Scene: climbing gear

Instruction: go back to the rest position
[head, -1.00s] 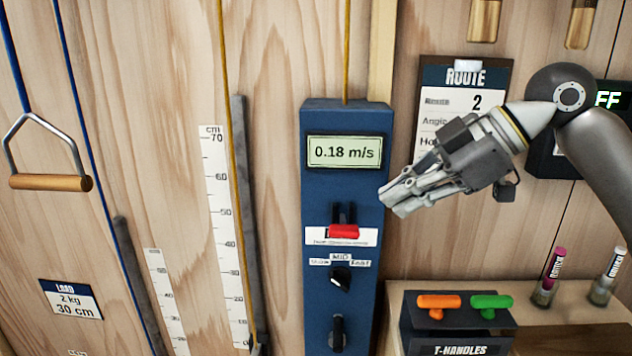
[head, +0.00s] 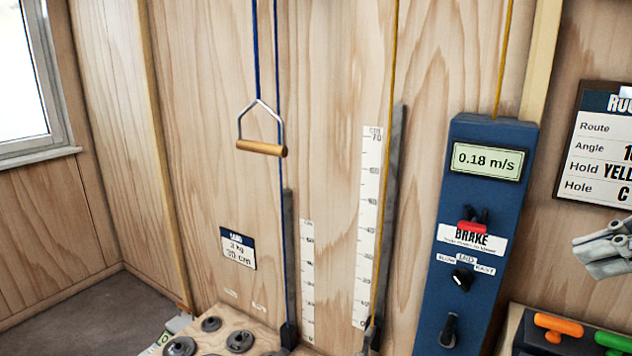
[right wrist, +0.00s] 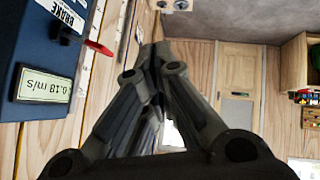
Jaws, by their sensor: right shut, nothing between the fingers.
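My right gripper (head: 602,256) shows only in part at the right edge of the head view, in front of the wooden wall, right of the blue brake panel (head: 440,262). In the right wrist view its fingers (right wrist: 155,75) are together with nothing between them, apart from the panel, which shows at the upper left (right wrist: 50,60). My left gripper is not in view. The panel has a screen (head: 488,162) reading 0.18 m/s, a red brake lever (head: 472,226) and a black knob (head: 461,279).
A wooden pull handle (head: 261,148) hangs on a blue rope at the left. A route board (head: 590,150) is on the wall at the right. Below it, an orange T-handle (head: 558,326) and a green one sit in a holder. Weight discs (head: 240,341) lie at the bottom.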

